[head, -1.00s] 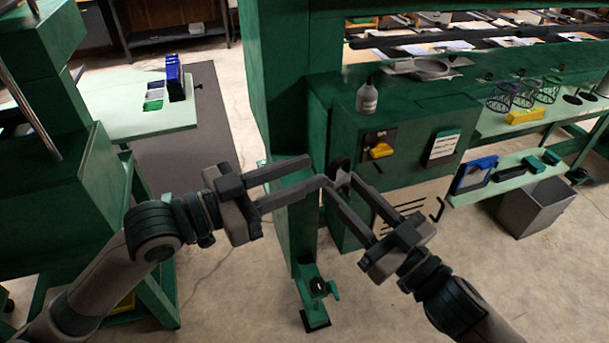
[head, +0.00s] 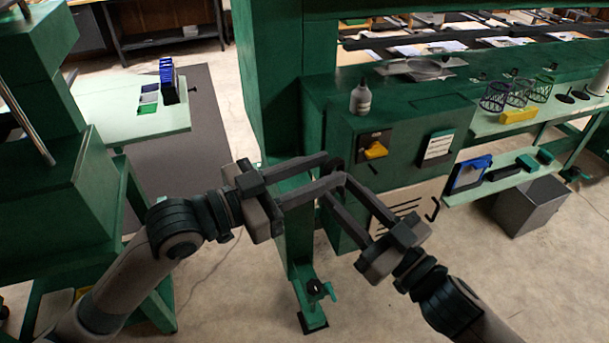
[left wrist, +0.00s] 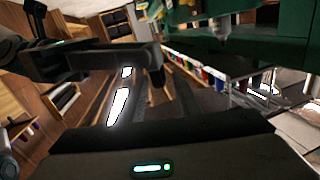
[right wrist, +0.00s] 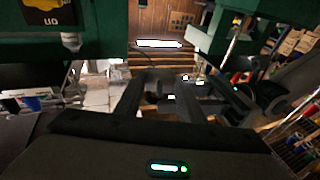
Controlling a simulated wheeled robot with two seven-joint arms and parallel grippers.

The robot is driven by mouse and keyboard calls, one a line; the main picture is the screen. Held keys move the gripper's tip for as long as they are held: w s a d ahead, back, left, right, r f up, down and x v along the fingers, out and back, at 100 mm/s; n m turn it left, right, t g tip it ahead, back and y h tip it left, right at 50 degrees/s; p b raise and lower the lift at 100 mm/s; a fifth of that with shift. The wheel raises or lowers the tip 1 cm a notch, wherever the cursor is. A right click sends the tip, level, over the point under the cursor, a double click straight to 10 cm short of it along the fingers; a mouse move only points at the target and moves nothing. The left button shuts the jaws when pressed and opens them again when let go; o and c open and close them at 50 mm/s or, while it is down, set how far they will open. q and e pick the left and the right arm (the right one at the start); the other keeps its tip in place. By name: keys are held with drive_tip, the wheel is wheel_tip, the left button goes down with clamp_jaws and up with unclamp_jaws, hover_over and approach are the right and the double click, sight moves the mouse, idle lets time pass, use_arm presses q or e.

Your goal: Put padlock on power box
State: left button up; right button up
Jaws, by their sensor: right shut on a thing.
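The power box (head: 385,136) is a dark panel with a yellow rotary switch (head: 375,150) on the front of the green cabinet. The switch also shows upside down at the top left of the right wrist view (right wrist: 42,5). My right gripper (head: 335,190) is shut on the padlock (head: 336,166), a small dark shape at its fingertips, in front of and left of the power box. My left gripper (head: 334,169) is open, its fingertips close beside the padlock. The fingers hide part of the padlock, and I cannot tell whether the left fingers touch it.
A bottle (head: 360,98) stands on the cabinet top above the power box. A white label (head: 438,148) is right of the box. A green post with a clamp foot (head: 314,290) stands below the grippers.

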use_arm(q)
drive_tip(key=x, duration=0.8)
drive_tip(key=shift+w+d, duration=0.15)
drive_tip(key=shift+d, duration=0.05)
drive_tip(key=shift+c, duration=0.4)
clamp_jaws()
use_arm(e)
drive_tip(key=o, duration=1.2)
drive_tip(key=shift+v, duration=3.75)
